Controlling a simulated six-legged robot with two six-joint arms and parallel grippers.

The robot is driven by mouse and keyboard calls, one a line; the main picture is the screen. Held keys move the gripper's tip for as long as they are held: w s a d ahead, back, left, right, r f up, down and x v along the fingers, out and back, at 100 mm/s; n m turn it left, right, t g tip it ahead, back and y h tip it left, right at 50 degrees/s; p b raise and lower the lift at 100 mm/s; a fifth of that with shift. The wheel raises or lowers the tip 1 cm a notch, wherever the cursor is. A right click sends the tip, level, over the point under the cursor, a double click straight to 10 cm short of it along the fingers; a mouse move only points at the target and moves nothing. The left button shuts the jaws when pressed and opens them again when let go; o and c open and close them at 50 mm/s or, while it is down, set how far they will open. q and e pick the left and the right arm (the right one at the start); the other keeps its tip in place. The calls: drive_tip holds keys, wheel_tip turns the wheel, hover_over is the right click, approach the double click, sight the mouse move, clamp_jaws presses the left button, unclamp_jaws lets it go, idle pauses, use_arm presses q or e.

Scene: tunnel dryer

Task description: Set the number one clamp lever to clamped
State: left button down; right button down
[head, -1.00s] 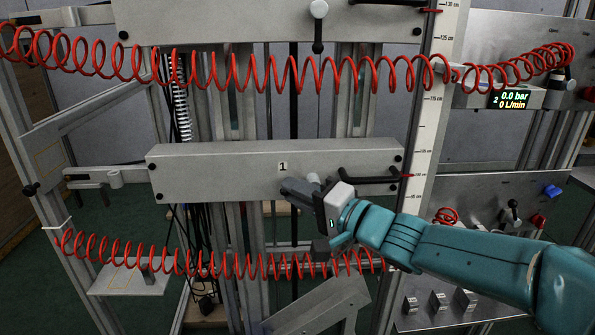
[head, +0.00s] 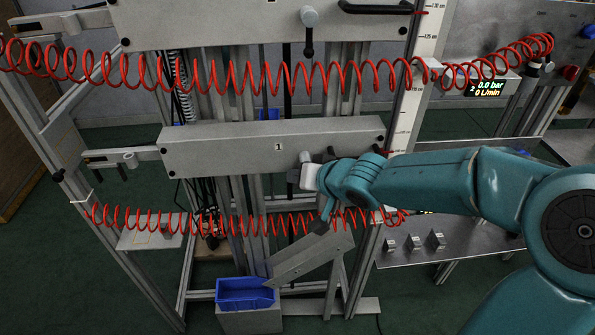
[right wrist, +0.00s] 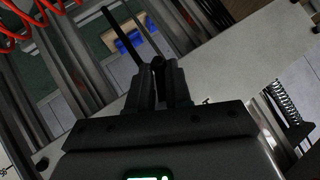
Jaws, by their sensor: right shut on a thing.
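The number one bar (head: 220,152) is a grey crossbeam marked "1" in the middle of the head view. Its clamp lever has a light round hub (head: 305,157) on the bar's front, right of the mark. The rest of the lever is mostly hidden behind my right gripper (head: 293,175), which is at the bar's lower edge. In the right wrist view, the fingers of my right gripper (right wrist: 158,78) are shut on the lever's dark end (right wrist: 158,62). The lever's exact angle is hard to tell. My left gripper is not in view.
An upper bar (head: 220,25) has its own lever (head: 309,35) hanging down. Red coiled hoses (head: 210,78) cross above and below the number one bar. A scale post (head: 412,90) stands at right. A blue bin (head: 245,293) sits low down.

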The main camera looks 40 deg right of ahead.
drive_tip(key=shift+s+d+f+n+g+h+b, duration=0.15)
drive_tip(key=shift+n+g+h+b, duration=0.3)
drive_tip(key=shift+b, duration=0.85)
drive_tip(key=shift+s+d+r+n+g+h+b, duration=0.15)
drive_tip(key=shift+n+g+h+b, duration=0.35)
drive_tip(key=shift+b, duration=0.85)
drive_tip(key=shift+s+d+f+n+g+h+b, duration=0.25)
drive_tip(key=shift+h+b, duration=0.4)
drive_tip(key=shift+b, duration=0.65)
drive_tip(key=shift+w+r, duration=0.15)
drive_tip(key=shift+w, duration=0.05)
drive_tip(key=c, duration=1.1)
unclamp_jaws()
drive_tip(key=shift+d, duration=0.1)
drive_tip(key=shift+c, duration=0.2)
drive_tip(key=p+v, duration=0.2)
drive_tip(key=v, duration=1.4)
drive_tip(key=shift+a+r, duration=0.2)
